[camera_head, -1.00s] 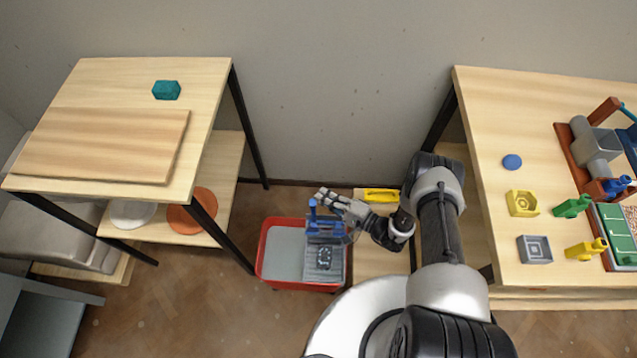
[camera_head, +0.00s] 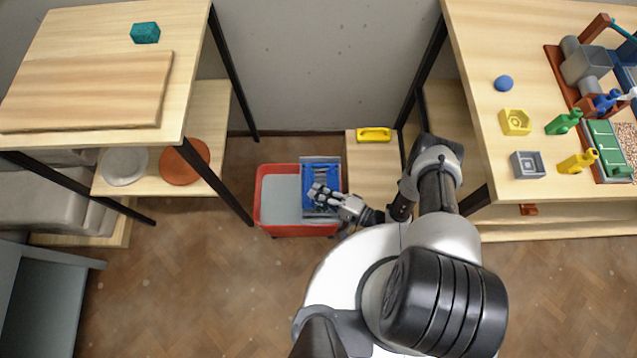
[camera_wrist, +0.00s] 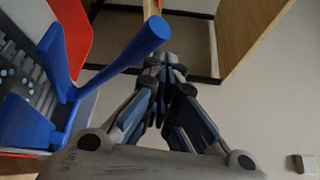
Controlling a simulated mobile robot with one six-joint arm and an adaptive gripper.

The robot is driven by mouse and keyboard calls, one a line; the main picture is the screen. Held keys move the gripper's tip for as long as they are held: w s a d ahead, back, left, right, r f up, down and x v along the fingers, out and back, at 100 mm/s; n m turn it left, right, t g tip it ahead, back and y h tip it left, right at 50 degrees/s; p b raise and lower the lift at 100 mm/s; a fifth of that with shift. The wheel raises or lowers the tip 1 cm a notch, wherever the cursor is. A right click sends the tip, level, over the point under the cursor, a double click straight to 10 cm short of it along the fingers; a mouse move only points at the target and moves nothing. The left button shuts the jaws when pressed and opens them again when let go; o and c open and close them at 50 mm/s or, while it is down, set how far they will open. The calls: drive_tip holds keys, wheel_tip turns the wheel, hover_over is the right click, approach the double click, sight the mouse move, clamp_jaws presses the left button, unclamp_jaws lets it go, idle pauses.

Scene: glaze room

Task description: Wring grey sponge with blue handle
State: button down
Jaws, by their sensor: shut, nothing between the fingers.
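A blue lever handle (camera_wrist: 110,65) shows large in the wrist view, its round bar reaching toward my gripper (camera_wrist: 166,70). A grey ridged wringer part (camera_wrist: 25,75) lies beside it at the left. My gripper is shut and empty, its fingertips close to the bar's end; I cannot tell if they touch. In the head view my gripper (camera_head: 318,193) is over the blue wringer part (camera_head: 321,171) at the right side of the red bucket (camera_head: 259,218). I cannot make out the grey sponge clearly.
The bucket stands on the floor beside a low wooden shelf (camera_head: 372,172) with a yellow item (camera_head: 374,134). A left table (camera_head: 190,60) holds a board (camera_head: 90,90) and a teal block (camera_head: 145,33). A right table (camera_head: 470,60) holds small coloured things.

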drive_tip(key=shift+s+f, duration=0.3)
idle(0.4)
